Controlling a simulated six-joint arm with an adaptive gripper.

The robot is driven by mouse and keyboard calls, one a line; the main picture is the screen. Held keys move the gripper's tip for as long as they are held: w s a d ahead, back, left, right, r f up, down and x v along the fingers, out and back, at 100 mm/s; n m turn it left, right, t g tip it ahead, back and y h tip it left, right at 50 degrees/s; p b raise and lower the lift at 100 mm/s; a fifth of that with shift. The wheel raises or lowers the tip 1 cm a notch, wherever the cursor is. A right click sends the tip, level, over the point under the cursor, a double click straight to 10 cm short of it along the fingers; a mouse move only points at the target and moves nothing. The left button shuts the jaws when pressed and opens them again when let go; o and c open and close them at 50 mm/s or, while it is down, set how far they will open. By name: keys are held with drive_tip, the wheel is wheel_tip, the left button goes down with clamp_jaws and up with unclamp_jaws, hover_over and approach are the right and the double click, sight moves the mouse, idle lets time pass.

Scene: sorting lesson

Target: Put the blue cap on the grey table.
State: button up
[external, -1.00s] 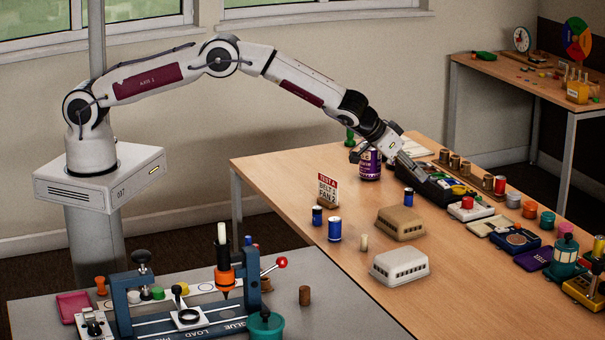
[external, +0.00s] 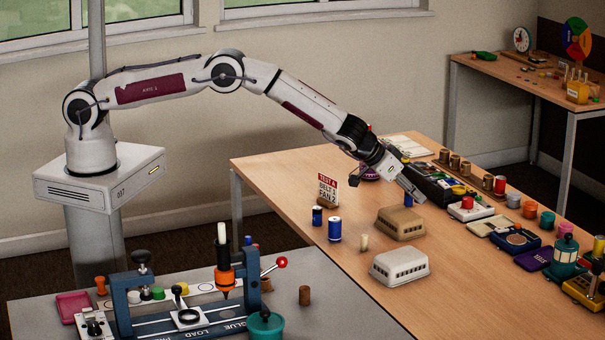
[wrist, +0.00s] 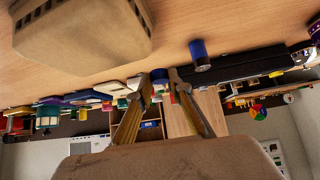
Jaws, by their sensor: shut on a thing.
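My gripper (external: 417,193) is low over the wooden table, between the tan vented housing and the dark tool tray. In the wrist view my gripper's fingers (wrist: 160,82) are closed around a small blue piece, the blue cap (wrist: 160,75). The cap does not show clearly in the external view. The grey table (external: 345,315) is at the lower left, far from my gripper, and its right part is bare.
A blue cylinder (external: 408,200) stands just beside my gripper. The tan housing (external: 400,224) and white housing (external: 399,267) stand nearer the camera. Two blue-and-white cylinders and a sign (external: 327,190) stand to the left. A blue press (external: 125,300) occupies the grey table.

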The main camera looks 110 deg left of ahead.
drive_tip(key=shift+f, duration=1.9)
drive_tip(key=shift+f, duration=0.1)
drive_tip(key=o, duration=0.4)
drive_tip(key=shift+v, duration=6.05)
